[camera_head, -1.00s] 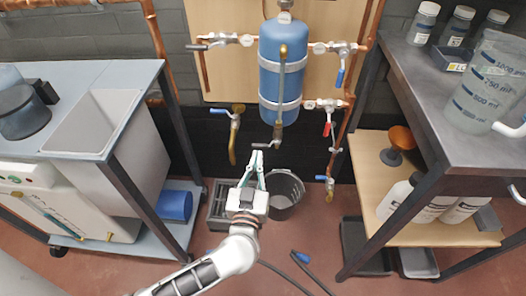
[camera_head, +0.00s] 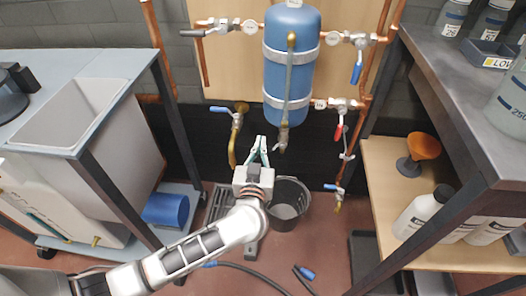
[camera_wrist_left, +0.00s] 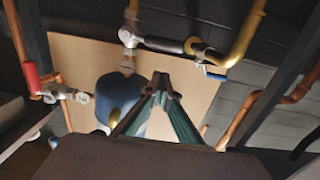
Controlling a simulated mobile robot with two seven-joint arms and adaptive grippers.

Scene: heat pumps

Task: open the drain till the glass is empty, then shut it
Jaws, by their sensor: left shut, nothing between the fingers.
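The blue tank (camera_head: 290,50) hangs on the wall panel with a narrow upright tube, apparently the sight glass (camera_head: 290,75), on its front. I cannot read any level in the tube. The drain valve (camera_head: 283,137) is under the tank; its lever position is hard to make out. A dark bucket (camera_head: 305,192) stands on the floor below. My left gripper (camera_head: 258,143) is shut and empty, just left of the drain valve and apart from it in the picture. My right gripper is not in view.
Copper pipes with a red-handled valve (camera_head: 338,128) and blue-handled valves (camera_head: 357,72) flank the tank. A brass pipe with a blue lever (camera_head: 234,125) is close left of my gripper. A grey sink bench (camera_head: 70,112) stands left, a metal workbench (camera_head: 465,115) right.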

